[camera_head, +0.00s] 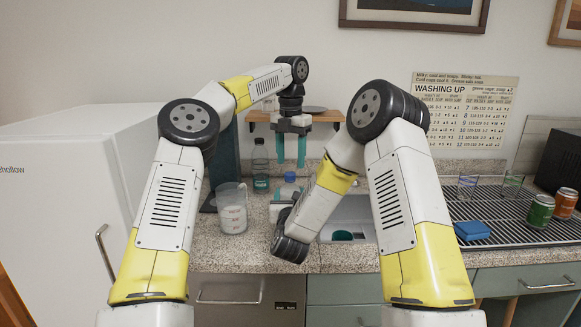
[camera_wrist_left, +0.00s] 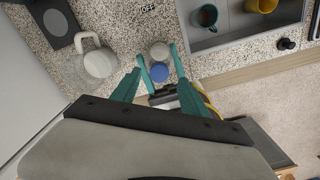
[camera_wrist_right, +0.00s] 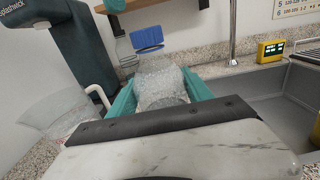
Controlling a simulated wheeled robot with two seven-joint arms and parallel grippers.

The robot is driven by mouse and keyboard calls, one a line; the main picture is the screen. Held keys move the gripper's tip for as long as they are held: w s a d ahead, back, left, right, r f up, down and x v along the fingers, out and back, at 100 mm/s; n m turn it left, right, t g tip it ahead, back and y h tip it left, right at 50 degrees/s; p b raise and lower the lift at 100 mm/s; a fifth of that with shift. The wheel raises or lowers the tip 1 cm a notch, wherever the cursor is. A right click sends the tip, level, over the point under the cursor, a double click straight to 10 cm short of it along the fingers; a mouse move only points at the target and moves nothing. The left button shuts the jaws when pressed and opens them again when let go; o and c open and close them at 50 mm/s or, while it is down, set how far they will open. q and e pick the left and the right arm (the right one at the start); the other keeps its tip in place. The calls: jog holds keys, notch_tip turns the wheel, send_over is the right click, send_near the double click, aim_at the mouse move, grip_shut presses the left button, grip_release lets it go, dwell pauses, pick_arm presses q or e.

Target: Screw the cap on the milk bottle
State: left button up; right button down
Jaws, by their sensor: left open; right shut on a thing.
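The milk bottle (camera_wrist_right: 160,85), clear and textured, stands between the teal fingers of my right gripper (camera_wrist_right: 162,88), which is shut on it. The blue ridged cap (camera_wrist_right: 146,38) is at the top of the bottle's neck; I cannot tell whether it is seated. The cap also shows in the head view (camera_head: 290,177) and in the left wrist view (camera_wrist_left: 159,73). My left gripper (camera_head: 291,164) points down, open and empty, above the cap. In the left wrist view its fingers lie either side of the cap. My right arm partly hides the bottle in the head view.
Another clear bottle (camera_head: 260,166) stands close behind the milk bottle. A pitcher (camera_head: 232,210) stands to the left on the counter. A wooden shelf (camera_head: 325,116) is on the wall behind my left gripper. The sink (camera_wrist_left: 235,30), holding cups, lies to the right.

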pick_arm(q)
jog(key=shift+r, duration=0.4)
jog(key=shift+c, duration=0.2)
